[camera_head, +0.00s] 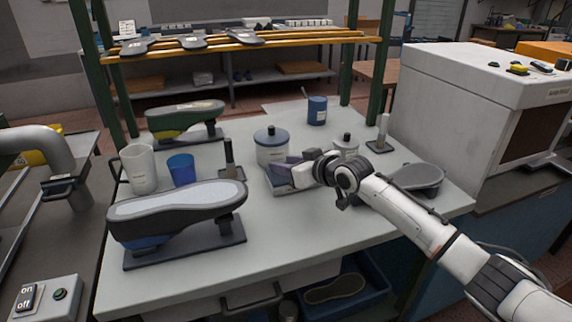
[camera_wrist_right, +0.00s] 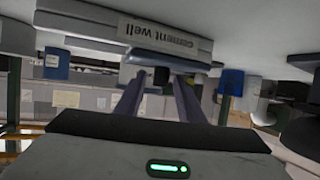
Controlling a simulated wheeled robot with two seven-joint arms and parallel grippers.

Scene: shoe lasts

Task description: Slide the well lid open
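The well is a low grey box (camera_head: 290,188) near the middle of the table. In the right wrist view, which is upside down, its front bears a "cement well" label (camera_wrist_right: 167,33). A pale blue-grey lid part (camera_wrist_right: 195,63) shows at the well, with a small dark block (camera_wrist_right: 160,76) on it. My right gripper (camera_head: 287,168) is at the well in the head view, hiding part of it. Its two fingers (camera_wrist_right: 159,84) stand apart, one on each side of the dark block; firm contact is not clear. My left gripper is not in view.
A blue-lidded jar (camera_head: 271,148) stands just behind the well, and a smaller jar (camera_head: 346,144) behind my right wrist. A shoe last on a stand (camera_head: 178,208), a blue cup (camera_head: 181,170) and a white mug (camera_head: 139,168) are on the left. The table's front middle is clear.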

